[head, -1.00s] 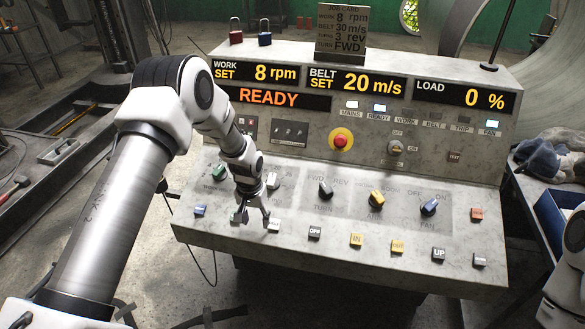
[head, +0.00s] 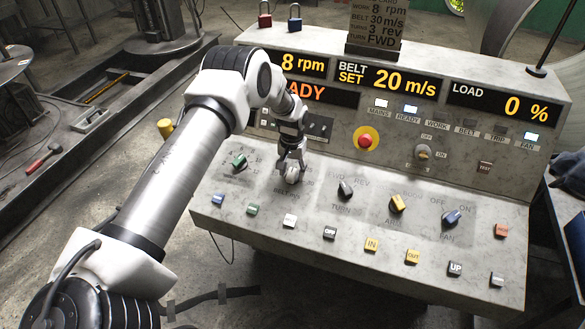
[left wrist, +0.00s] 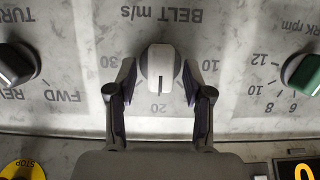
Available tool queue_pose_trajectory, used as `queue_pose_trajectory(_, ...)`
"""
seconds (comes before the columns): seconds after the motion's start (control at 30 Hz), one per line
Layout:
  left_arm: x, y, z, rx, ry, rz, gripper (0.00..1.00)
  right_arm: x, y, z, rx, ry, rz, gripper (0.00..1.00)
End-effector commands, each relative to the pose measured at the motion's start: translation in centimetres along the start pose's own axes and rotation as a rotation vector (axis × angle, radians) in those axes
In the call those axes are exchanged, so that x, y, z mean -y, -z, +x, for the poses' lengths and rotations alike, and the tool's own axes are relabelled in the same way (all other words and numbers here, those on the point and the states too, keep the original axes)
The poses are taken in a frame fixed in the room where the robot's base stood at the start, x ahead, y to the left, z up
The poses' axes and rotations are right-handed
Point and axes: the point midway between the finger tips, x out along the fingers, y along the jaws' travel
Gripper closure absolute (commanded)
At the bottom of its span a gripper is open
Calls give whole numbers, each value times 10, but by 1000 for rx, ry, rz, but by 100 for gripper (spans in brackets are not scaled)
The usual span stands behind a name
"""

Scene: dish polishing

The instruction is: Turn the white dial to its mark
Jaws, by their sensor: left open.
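My left gripper (head: 291,166) is over the dial. In the left wrist view my left gripper (left wrist: 160,76) is open, one finger on each side of the dial; I cannot tell whether they touch it. My right gripper is out of view.
A green dial (head: 240,160) and a black dial (head: 345,189) flank the white one. Several push buttons line the panel's front, including a white one (head: 290,221). The belt display (head: 387,81) reads 20 m/s. The job card (head: 376,25) says belt 30 m/s.

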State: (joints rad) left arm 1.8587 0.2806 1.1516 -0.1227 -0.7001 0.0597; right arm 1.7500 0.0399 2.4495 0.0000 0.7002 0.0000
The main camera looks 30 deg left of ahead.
Motion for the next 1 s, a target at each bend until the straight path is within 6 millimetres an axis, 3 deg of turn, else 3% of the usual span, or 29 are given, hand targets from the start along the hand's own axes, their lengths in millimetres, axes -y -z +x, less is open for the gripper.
queue_pose_trajectory(0.13, 0, 0, 0, 0, 0, 0, 52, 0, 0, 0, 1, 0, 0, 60)
queue_pose_trajectory(0.27, 0, 0, 0, 0, 0, 0, 99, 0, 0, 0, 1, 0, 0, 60)
queue_pose_trajectory(0.67, -1, 0, 1, -1, 7, 21, 100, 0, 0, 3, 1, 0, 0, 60)
queue_pose_trajectory(1.0, -2, 0, 3, -1, 65, 181, 100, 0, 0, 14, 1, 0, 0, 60)
